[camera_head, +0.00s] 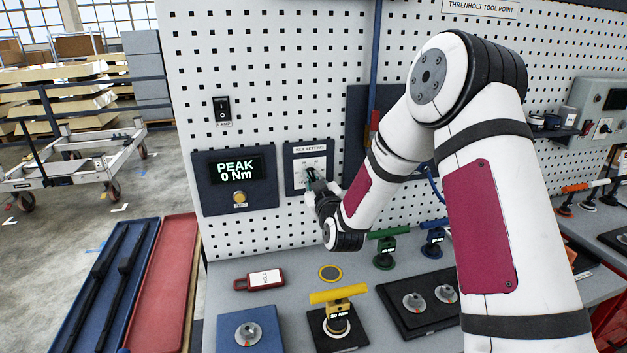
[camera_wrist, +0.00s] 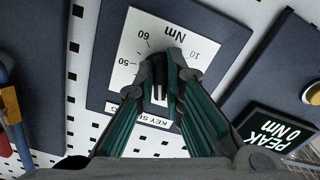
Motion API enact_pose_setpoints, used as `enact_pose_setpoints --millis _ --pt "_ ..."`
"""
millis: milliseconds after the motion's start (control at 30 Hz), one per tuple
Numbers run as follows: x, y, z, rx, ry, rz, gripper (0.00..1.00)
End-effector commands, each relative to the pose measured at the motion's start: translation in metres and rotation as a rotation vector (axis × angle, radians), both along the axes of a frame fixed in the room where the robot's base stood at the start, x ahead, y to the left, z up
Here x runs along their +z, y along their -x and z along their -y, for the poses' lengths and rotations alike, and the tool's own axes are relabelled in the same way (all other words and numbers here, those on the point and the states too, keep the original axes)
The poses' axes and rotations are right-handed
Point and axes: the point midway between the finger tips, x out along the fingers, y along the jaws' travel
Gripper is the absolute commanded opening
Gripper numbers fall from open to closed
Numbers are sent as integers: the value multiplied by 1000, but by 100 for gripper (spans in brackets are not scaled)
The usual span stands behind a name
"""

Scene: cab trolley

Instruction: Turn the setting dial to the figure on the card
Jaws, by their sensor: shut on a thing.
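The setting dial sits on a white scale plate on the dark key setting panel (camera_head: 296,148) on the pegboard. My gripper (camera_head: 314,184) is at the dial. In the wrist view my gripper (camera_wrist: 165,72) is shut on the dial's dark knob (camera_wrist: 158,94), with a finger on each side. The scale plate (camera_wrist: 135,55) appears upside down there, with 10, 50, 60 and Nm readable. The fingers hide the other figures and the pointer. A red tag with a white card (camera_head: 263,280) lies on the bench; its writing is too small to read.
The display panel (camera_head: 236,181) left of the dial reads PEAK 0 Nm. Yellow (camera_head: 338,294), green (camera_head: 384,240) and blue (camera_head: 433,235) T-handled tools stand on the bench below my arm. A blue tray and a red tray (camera_head: 165,270) are at the left.

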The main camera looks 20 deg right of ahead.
Motion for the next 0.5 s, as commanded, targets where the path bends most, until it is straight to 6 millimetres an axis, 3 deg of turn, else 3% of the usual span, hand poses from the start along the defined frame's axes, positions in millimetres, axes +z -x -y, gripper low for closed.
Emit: enact_pose_setpoints --millis 500 --pt "1 0 -1 -1 -453 1 0"
